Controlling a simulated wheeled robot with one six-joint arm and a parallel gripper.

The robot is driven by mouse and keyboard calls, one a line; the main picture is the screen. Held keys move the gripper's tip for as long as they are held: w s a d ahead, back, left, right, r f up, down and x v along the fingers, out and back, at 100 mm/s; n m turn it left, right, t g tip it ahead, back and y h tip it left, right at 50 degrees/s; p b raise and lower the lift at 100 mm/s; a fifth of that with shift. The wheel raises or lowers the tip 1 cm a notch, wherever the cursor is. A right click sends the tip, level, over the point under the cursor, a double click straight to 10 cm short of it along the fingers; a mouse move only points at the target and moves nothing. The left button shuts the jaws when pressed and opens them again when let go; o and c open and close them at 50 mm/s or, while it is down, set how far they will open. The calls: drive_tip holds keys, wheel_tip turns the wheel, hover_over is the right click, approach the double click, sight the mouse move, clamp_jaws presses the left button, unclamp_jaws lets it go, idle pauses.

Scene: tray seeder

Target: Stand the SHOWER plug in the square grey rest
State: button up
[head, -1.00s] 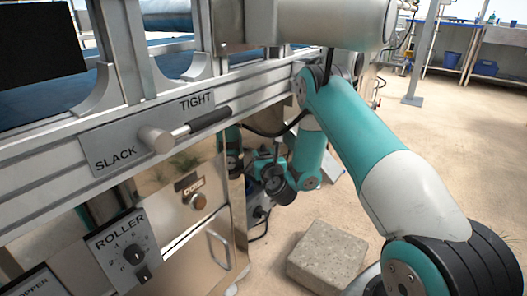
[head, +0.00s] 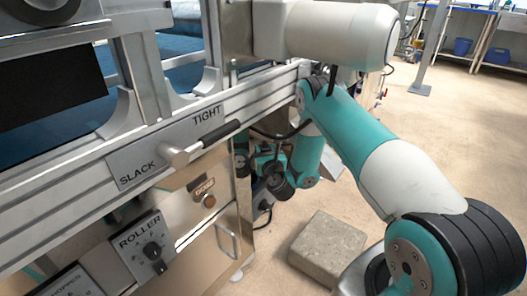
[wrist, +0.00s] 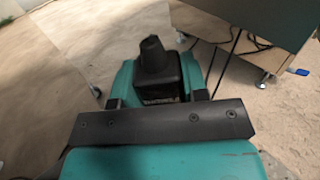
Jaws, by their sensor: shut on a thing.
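In the wrist view, a black plug (wrist: 160,75) with a boxy body and a tapered top sits between the teal fingers of my gripper (wrist: 158,84). The gripper is shut on it. Pale lettering on the plug's near face is too small to read for sure. In the head view, my gripper is low beside the machine's end, partly hidden by the machine and my arm, and the plug cannot be made out. I cannot identify the square grey rest in either view.
The steel machine (head: 190,245) with its SLACK/TIGHT lever plate (head: 140,172) and ROLLER panel (head: 150,250) fills the left. A grey stone block (head: 328,248) lies on the floor. A small blue object (wrist: 298,71) is near the machine's foot. Floor at right is open.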

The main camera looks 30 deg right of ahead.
drive_tip(key=shift+f+b, duration=1.2)
drive_tip(key=shift+f, duration=0.4)
idle(1.5)
drive_tip(key=o, duration=1.1)
